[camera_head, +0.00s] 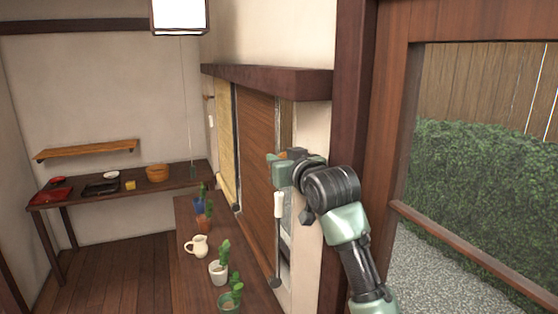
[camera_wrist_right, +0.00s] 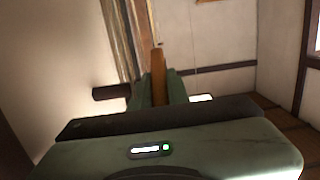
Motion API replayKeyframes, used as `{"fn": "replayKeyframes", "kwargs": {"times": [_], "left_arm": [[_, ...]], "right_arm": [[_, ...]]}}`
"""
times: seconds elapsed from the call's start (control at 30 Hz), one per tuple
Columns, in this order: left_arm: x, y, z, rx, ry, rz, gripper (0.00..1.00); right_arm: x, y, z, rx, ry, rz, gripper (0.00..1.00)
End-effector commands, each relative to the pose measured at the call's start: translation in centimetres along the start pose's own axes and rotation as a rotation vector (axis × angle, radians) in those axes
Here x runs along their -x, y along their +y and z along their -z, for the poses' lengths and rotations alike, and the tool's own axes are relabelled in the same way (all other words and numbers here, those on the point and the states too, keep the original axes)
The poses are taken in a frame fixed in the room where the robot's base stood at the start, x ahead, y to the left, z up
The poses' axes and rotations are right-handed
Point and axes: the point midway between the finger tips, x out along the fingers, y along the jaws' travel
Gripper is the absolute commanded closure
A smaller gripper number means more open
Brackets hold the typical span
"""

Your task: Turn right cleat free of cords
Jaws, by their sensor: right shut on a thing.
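My right gripper (camera_head: 276,168) is up against the wall at the near end of the blinds, just below the dark ledge. In the right wrist view its green fingers (camera_wrist_right: 159,92) are shut on an orange-brown wooden bar, which looks like the right cleat (camera_wrist_right: 158,72). The bar stands upright between the fingertips in that view. In the head view the gripper hides this cleat. A white cord pull (camera_head: 278,205) hangs just below the gripper. Whether any cord is around the cleat I cannot tell. My left gripper is not in view.
A brown blind (camera_head: 257,145) and a yellow blind (camera_head: 226,150) cover the window. A small wooden cleat (camera_head: 208,97) is at the far end. Below, a counter (camera_head: 190,275) bears potted cacti (camera_head: 219,272) and a white jug (camera_head: 197,246). A dark post (camera_head: 350,110) stands close right.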

Motion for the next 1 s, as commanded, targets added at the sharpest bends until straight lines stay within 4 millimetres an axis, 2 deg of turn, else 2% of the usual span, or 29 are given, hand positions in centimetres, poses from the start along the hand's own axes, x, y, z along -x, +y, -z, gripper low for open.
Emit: {"fn": "replayKeyframes", "kwargs": {"times": [0.3, 0.77, 0.8, 0.83, 1.0], "left_arm": [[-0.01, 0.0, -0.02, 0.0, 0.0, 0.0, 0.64], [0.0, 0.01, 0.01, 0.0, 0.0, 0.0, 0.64], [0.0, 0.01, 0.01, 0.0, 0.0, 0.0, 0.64], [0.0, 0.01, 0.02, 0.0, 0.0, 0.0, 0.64], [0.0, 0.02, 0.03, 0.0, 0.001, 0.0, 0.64]], "right_arm": [[-0.06, 0.0, -0.1, 0.0, -0.105, 0.0, 1.0], [-0.07, 0.01, -0.17, 0.0, -0.118, 0.0, 1.0], [-0.07, 0.01, -0.17, 0.0, -0.118, 0.0, 0.73], [-0.07, 0.01, -0.17, 0.0, -0.118, 0.0, 0.64], [-0.06, 0.01, -0.12, 0.0, -0.116, 0.0, 0.62]]}}
